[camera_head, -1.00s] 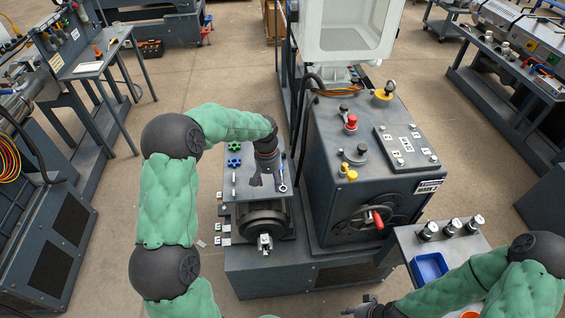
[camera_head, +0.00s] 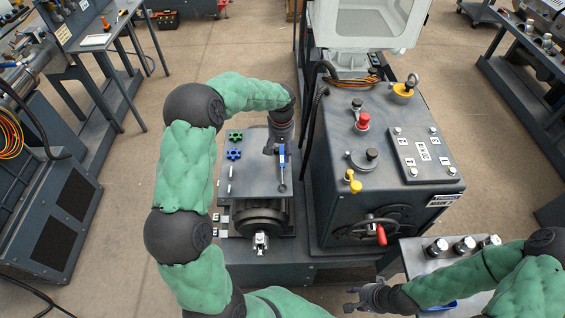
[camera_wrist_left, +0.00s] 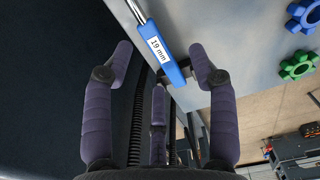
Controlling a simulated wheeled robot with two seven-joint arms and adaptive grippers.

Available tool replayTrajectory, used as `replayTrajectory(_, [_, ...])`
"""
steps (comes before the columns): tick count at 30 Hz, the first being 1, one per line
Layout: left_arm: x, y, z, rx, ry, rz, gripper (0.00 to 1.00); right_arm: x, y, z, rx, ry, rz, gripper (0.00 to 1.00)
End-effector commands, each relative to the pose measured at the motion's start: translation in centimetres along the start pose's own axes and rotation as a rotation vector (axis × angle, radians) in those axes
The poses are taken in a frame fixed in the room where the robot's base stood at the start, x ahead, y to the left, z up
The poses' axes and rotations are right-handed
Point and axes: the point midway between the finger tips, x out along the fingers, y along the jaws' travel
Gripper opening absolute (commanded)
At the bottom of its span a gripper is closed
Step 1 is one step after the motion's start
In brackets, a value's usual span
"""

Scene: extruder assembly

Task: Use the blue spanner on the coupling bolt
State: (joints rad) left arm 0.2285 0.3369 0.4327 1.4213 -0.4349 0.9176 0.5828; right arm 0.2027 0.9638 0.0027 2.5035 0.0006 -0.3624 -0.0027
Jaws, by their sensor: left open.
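The blue spanner (camera_head: 282,168) lies on the grey plate (camera_head: 258,180) over the motor, its silver end toward me. In the left wrist view its blue handle (camera_wrist_left: 158,48), labelled 19 mm, reaches between the fingertips. My left gripper (camera_head: 275,148) is open around the handle's far end, with a finger on either side; I cannot tell if they touch it. My right gripper (camera_head: 350,298) is empty, low in the head view, its fingers apart. A silver shaft end (camera_head: 261,241) shows at the motor's front. I cannot make out the coupling bolt.
A green star wheel (camera_head: 235,135) and a blue star wheel (camera_head: 233,154) lie left of the spanner. The large grey gearbox housing (camera_head: 375,190), with its red-handled wheel (camera_head: 380,236), stands close on the right. A side table (camera_head: 412,250) holds silver cylinders.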

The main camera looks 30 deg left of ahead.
Motion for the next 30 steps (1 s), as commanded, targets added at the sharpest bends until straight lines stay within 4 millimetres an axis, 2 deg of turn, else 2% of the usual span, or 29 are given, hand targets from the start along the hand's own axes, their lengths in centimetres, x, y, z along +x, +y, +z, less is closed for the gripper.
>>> replayTrajectory(5, [1.0,0.2,0.1,0.001,0.000,0.001,0.58,0.3,0.1,0.0,0.000,0.001,0.000,0.40])
replayTrajectory(15, [5.3,0.8,0.6,0.000,0.000,0.001,0.58,1.6,0.6,-0.1,0.000,0.001,0.000,0.40])
replayTrajectory(23, [5.5,0.8,0.5,0.000,0.002,0.001,0.58,1.6,0.6,-0.1,0.000,0.001,0.000,0.40])
replayTrajectory(29, [5.5,0.8,0.5,0.000,0.001,0.001,0.04,1.6,0.6,-0.1,0.000,0.001,0.000,0.40])
replayTrajectory(30, [5.5,0.8,0.5,0.000,0.001,0.001,0.00,1.6,0.6,-0.1,0.000,0.001,0.000,0.40])
